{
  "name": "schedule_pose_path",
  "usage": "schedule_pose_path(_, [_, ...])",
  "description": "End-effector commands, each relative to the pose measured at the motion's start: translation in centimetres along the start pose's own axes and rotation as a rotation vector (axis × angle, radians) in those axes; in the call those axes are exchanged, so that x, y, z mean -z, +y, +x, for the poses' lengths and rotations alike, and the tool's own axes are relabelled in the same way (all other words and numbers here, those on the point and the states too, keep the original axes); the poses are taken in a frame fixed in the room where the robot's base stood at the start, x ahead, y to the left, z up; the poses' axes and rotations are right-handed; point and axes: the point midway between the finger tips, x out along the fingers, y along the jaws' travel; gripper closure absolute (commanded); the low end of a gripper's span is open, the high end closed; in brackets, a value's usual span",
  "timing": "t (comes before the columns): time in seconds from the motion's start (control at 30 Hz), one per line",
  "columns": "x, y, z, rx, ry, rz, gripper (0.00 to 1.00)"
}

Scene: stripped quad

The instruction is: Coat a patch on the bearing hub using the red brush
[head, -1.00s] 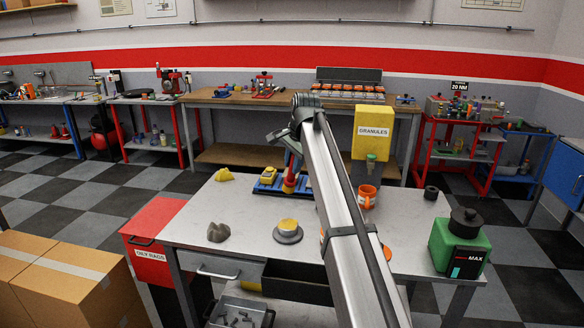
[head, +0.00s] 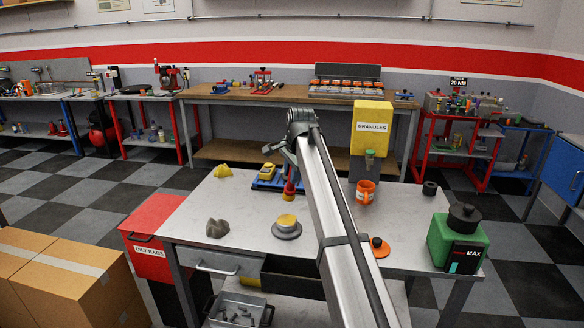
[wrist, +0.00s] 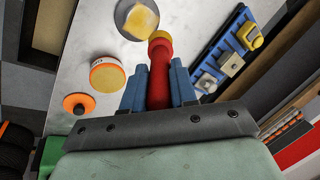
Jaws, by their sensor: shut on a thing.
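My gripper (wrist: 158,88) is shut on the red brush (wrist: 159,72), whose yellow tip (wrist: 160,36) points away from the jaws. In the head view the brush (head: 290,186) shows below my gripper, partly hidden by my arm. The bearing hub (head: 286,232) is a grey flanged disc with a yellow top, on the table in front of the brush. In the wrist view the hub (wrist: 122,13) is cut by the top edge and bears a pale yellow patch. The brush tip appears close to its rim; I cannot tell whether they touch.
A blue tray (wrist: 222,50) lies beside the brush. A grey lump (head: 217,228), yellow lump (head: 222,171), granules dispenser (head: 371,130) and green machine (head: 458,240) surround the work area.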

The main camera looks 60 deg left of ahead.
Motion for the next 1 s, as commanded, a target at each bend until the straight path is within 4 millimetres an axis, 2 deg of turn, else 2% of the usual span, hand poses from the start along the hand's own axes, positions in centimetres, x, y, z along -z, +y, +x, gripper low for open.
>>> schedule_pose_path(0.3, [0.0,0.0,0.1,0.0,0.0,0.0,1.0])
schedule_pose_path(0.53, [0.0,-0.2,-0.7,0.0,0.0,0.0,1.0])
schedule_pose_path(0.77, [-0.1,0.2,0.4,-0.001,0.0,0.0,1.0])
schedule_pose_path(1.0, [-0.3,0.9,2.3,0.0,0.0,0.0,1.0])
